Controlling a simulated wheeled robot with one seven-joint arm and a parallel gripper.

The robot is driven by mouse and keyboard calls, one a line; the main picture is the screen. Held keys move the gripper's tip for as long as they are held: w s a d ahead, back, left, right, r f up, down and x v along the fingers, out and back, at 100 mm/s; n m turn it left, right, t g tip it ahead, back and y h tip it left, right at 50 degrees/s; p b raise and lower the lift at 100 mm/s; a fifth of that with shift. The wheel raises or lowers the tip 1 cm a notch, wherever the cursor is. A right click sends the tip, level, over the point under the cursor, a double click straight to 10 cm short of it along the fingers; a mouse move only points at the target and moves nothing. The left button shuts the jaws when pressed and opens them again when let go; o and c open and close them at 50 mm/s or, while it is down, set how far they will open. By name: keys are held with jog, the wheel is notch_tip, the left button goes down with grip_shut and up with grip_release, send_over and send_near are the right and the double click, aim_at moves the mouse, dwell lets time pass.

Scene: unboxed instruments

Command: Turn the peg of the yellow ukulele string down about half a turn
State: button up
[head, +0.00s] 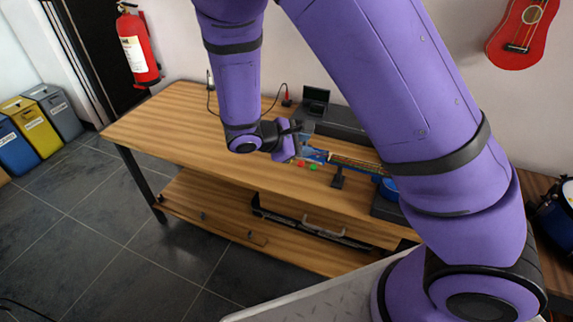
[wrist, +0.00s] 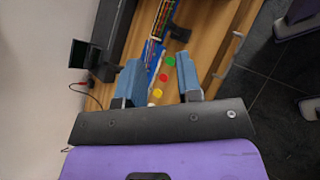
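A blue ukulele lies across the bench, its blue headstock (head: 314,154) pointing left and its neck (head: 350,163) over a black support (head: 338,179). Round coloured pegs line the headstock's near edge: green (wrist: 169,61), red (wrist: 163,77), yellow (wrist: 157,92) and a pale one (wrist: 151,104). My gripper (wrist: 160,66) is open, with the headstock and pegs seen between its two blue-grey fingers. I cannot tell its height above them, and I see no contact with the yellow peg. In the head view my gripper (head: 293,146) is at the headstock's left end and hides part of it.
A black case (head: 345,125) and a small dark device with a raised screen (head: 315,100) stand behind the ukulele. A cable with a red plug (head: 287,102) lies by the wall. The bench's left part (head: 165,120) is clear. A red ukulele (head: 520,35) hangs on the wall.

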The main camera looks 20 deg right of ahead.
jog(key=w+a+f+n+t, duration=0.2)
jog(key=a+f+n+t, duration=0.2)
jog(key=f+n+t, duration=0.4)
jog(key=w+a+f+n+t, duration=0.1)
jog(key=a+f+n+t, duration=0.25)
jog(key=f+n, duration=0.4)
jog(key=w+d+f+m, duration=0.1)
jog(key=w+d, duration=0.6)
jog(key=w, duration=0.1)
jog(key=shift+w+f, duration=0.25)
jog(key=shift+f, duration=0.1)
jog(key=shift+m, duration=0.25)
grip_shut()
